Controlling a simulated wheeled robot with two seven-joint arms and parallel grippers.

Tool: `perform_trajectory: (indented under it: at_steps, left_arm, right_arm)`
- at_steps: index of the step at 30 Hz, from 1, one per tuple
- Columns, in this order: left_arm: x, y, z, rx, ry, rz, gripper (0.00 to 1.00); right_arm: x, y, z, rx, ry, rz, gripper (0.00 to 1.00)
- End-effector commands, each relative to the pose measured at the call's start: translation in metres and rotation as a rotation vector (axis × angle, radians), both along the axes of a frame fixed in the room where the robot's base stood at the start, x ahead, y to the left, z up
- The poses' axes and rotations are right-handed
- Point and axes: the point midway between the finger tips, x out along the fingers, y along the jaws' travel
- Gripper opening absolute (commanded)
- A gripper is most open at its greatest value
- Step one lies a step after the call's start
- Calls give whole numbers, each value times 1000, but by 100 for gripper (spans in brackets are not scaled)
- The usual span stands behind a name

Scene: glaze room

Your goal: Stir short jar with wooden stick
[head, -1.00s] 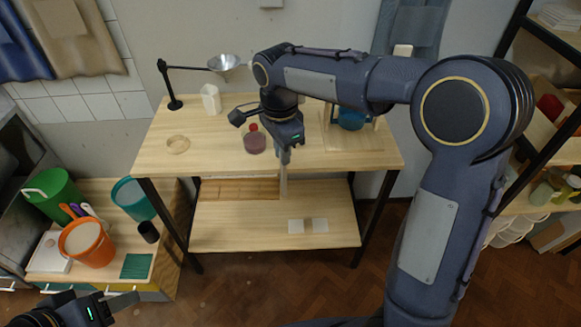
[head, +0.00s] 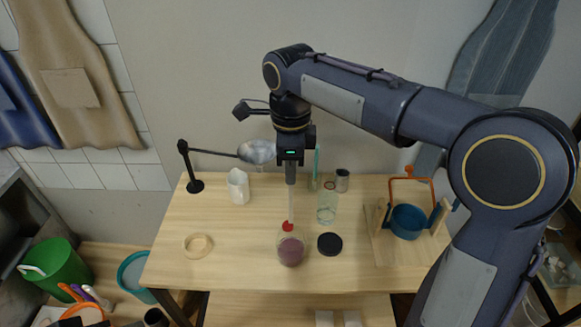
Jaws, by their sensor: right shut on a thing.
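The short jar (head: 291,252) stands open on the wooden table, with pinkish-purple contents. My right gripper (head: 291,183) points straight down behind the jar in the picture. It is shut on the pale wooden stick (head: 291,205), which hangs upright below the fingers. The stick's lower end shows close to a small red thing (head: 287,226) at the jar's far side. I cannot tell whether the stick touches it, and the stick does not show inside the jar. My left gripper is out of view.
A black lid (head: 330,244) lies right of the jar, with a clear tall glass (head: 327,208) and a tin (head: 342,181) behind. A wooden ring (head: 198,245) and white jug (head: 238,187) are left.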

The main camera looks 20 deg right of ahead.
Motion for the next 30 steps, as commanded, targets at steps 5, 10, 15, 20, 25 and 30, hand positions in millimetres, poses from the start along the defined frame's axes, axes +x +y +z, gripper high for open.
perform_trajectory:
  at_steps: [5,10,15,20,25,30]
  left_arm:
    - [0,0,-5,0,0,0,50]
    - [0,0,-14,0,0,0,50]
    - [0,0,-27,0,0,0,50]
    - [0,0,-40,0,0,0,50]
    - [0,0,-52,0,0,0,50]
    - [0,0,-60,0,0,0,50]
  right_arm:
    - [0,0,-5,0,0,1,0]
    - [0,0,-15,0,0,1,0]
    - [0,0,-28,0,0,1,0]
    - [0,0,-41,0,0,1,0]
    - [0,0,-54,0,0,1,0]
    - [0,0,-67,0,0,2,0]
